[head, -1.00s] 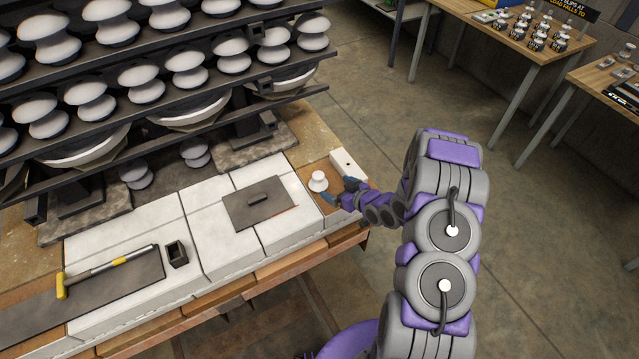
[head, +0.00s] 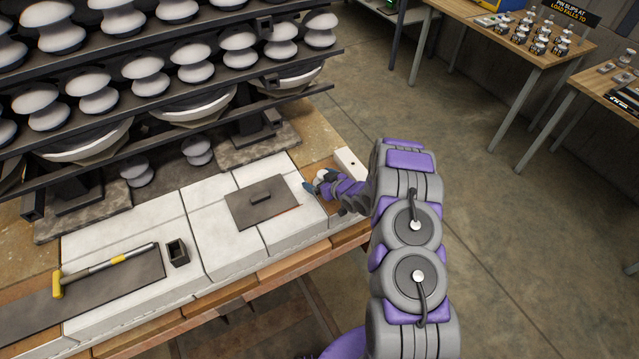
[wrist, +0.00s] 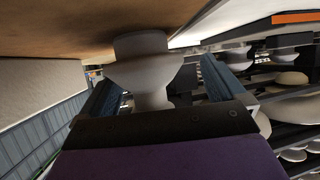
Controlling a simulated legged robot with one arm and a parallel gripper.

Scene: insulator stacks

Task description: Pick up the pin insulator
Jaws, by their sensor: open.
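The pin insulator (head: 322,174) is a small white ceramic piece at the right end of the bench, mostly hidden by my gripper in the head view. My gripper (head: 318,180) is at the insulator with its blue fingers apart. The view appears upside down. Gaps show between the insulator and the right finger; contact on the left side cannot be told.
A white block (head: 347,161) with a hole stands just beyond my gripper. A rack of insulators (head: 160,75) rises behind.

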